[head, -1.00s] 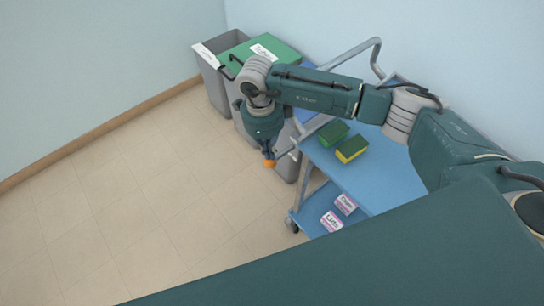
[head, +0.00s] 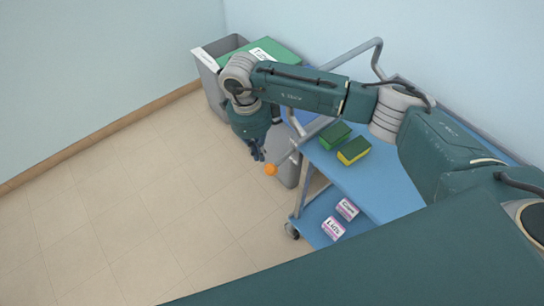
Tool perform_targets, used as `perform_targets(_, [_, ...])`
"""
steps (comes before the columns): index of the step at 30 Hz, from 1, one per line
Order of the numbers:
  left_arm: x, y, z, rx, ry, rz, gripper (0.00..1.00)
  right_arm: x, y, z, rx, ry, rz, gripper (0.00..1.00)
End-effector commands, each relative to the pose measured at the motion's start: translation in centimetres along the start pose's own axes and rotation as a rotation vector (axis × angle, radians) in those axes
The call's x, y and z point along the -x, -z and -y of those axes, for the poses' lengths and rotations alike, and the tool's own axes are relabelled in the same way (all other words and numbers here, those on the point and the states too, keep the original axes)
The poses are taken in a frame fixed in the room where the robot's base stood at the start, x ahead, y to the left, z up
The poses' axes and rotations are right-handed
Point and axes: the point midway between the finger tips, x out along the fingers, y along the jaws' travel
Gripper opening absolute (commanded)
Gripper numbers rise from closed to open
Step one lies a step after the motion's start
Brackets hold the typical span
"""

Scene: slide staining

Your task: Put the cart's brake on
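The cart (head: 375,185) is blue with a grey tube frame and stands along the right wall. An orange knob (head: 270,170) shows at its left end, beside the frame, on what looks like a brake lever. My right gripper (head: 257,153) points down just above and left of the knob, with a small gap in the picture. Its dark fingers are too small to tell whether they are open or shut, and I see nothing held in them. My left gripper is out of view.
A green sponge (head: 335,135) and a yellow-and-green sponge (head: 354,151) lie on the cart's top. Two labelled boxes (head: 333,228) (head: 347,209) sit on the lower shelf. Bins, one with a green lid (head: 284,55), stand behind my arm. The floor (head: 130,205) at left is clear.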

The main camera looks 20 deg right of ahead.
Motion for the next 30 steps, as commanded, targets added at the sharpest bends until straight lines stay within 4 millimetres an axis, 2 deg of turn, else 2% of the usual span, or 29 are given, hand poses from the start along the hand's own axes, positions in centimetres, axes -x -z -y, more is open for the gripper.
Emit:
perform_targets(15, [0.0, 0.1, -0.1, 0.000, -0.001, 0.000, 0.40, 9.7, -0.1, 0.1, 0.000, 0.003, 0.002, 0.00])
perform_targets(21, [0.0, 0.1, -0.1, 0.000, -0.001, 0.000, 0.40, 11.4, -0.1, 0.1, -0.001, 0.001, -0.001, 0.00])
perform_targets(30, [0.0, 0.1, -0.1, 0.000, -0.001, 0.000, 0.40, 11.6, -0.1, 0.0, 0.000, 0.000, -0.001, 0.00])
